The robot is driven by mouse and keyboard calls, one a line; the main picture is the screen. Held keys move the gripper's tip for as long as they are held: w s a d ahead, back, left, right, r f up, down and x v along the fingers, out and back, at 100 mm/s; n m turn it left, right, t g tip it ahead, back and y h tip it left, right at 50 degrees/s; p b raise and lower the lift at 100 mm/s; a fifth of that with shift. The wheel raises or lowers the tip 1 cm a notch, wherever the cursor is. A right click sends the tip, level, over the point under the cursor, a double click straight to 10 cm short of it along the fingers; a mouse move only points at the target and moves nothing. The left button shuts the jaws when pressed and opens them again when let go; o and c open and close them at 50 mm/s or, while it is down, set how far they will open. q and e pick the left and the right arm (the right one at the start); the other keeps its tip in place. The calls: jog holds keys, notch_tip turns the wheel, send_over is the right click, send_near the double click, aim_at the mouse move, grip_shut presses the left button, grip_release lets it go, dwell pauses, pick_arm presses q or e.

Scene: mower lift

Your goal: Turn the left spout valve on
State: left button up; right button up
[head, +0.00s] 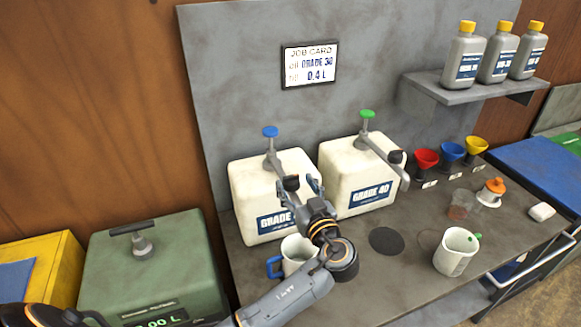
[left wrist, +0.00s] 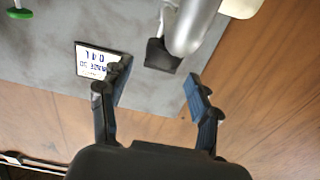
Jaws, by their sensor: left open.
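The left canister (head: 255,200) is white with a blue label reading GRADE, the rest hidden by my arm. A blue knob (head: 270,131) tops its stem, and a grey spout (head: 276,164) slopes forward to a dark valve piece (head: 291,183). My left gripper (head: 303,186) is open at the spout's end. In the left wrist view the open fingers (left wrist: 157,74) point at the grey spout (left wrist: 195,22) and a black lever (left wrist: 163,56). The lever lies just ahead of and between the fingertips; I see no contact. My right gripper is not in view.
A jug with a blue handle (head: 274,267) stands below, partly behind my arm. The GRADE 40 canister (head: 352,170) with its own spout is close on the right. A green-handled jug (head: 455,252), funnels (head: 427,160) and a shelf (head: 470,92) with bottles are farther right.

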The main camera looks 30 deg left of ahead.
aim_at(292, 178)
pick_arm(q)
jog(key=p+x, duration=0.1)
jog(key=x, duration=0.2)
jog(key=shift+a+r, duration=0.1)
jog(key=shift+r, duration=0.05)
jog(key=shift+w+a, duration=0.2)
jog(key=shift+w, duration=0.1)
jog(key=shift+c, duration=0.7)
jog(key=c, duration=1)
jog(key=shift+c, duration=0.2)
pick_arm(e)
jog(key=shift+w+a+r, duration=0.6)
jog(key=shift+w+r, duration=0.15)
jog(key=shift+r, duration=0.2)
